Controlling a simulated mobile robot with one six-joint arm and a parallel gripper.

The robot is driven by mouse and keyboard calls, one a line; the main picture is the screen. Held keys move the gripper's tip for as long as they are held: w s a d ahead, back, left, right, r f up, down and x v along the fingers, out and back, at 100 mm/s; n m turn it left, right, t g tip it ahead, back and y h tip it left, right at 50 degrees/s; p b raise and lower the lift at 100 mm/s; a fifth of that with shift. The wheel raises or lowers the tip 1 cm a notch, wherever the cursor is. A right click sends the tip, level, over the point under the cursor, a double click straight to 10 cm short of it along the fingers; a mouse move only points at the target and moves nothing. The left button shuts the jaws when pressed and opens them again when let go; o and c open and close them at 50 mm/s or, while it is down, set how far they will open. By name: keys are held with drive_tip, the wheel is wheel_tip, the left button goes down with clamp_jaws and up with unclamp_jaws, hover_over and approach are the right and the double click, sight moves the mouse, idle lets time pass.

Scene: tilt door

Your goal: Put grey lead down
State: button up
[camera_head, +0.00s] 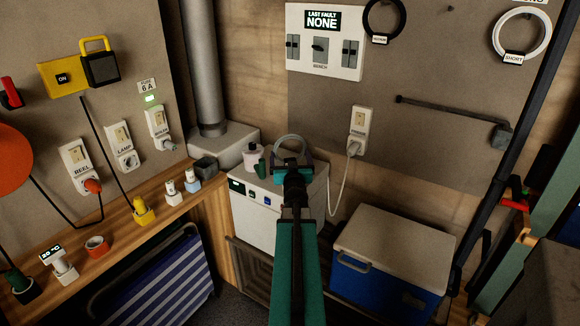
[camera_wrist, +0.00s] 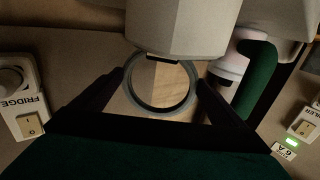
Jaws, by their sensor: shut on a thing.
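The grey lead is a coiled ring (camera_head: 290,142), held upright at the end of my gripper (camera_head: 292,168), over the top of the white cabinet (camera_head: 254,216). In the wrist view the grey lead (camera_wrist: 129,84) sits between the two dark fingers of my gripper (camera_wrist: 160,92), which are shut on it. I cannot tell whether the lead touches the cabinet top. My gripper hides part of that top.
A pale bottle (camera_head: 253,156) and a green item (camera_head: 260,169) stand left of my gripper on the cabinet. The fridge socket (camera_head: 360,125) with a plugged cord is to the right. A black ring (camera_head: 368,24) and white ring (camera_head: 498,38) hang on the wall. A blue cooler (camera_head: 390,265) stands right.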

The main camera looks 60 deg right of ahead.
drive_tip(key=shift+f+b, duration=0.4)
drive_tip(key=shift+f, duration=1.35)
drive_tip(key=shift+f, duration=0.15)
drive_tip(key=o, duration=1.1)
drive_tip(key=shift+r, duration=0.2)
drive_tip(key=shift+v, duration=1.6)
drive_tip(key=shift+r+p, duration=0.1)
drive_tip(key=shift+p, duration=0.3)
drive_tip(key=p+v, duration=0.2)
drive_tip(key=p, duration=0.2)
drive_tip(key=shift+s+a+p, duration=0.15)
drive_tip(key=shift+a+p, duration=0.1)
drive_tip(key=shift+p, duration=0.1)
drive_tip(key=shift+s+a+p, duration=0.15)
drive_tip(key=shift+a+p, duration=0.1)
drive_tip(key=shift+p, duration=0.65)
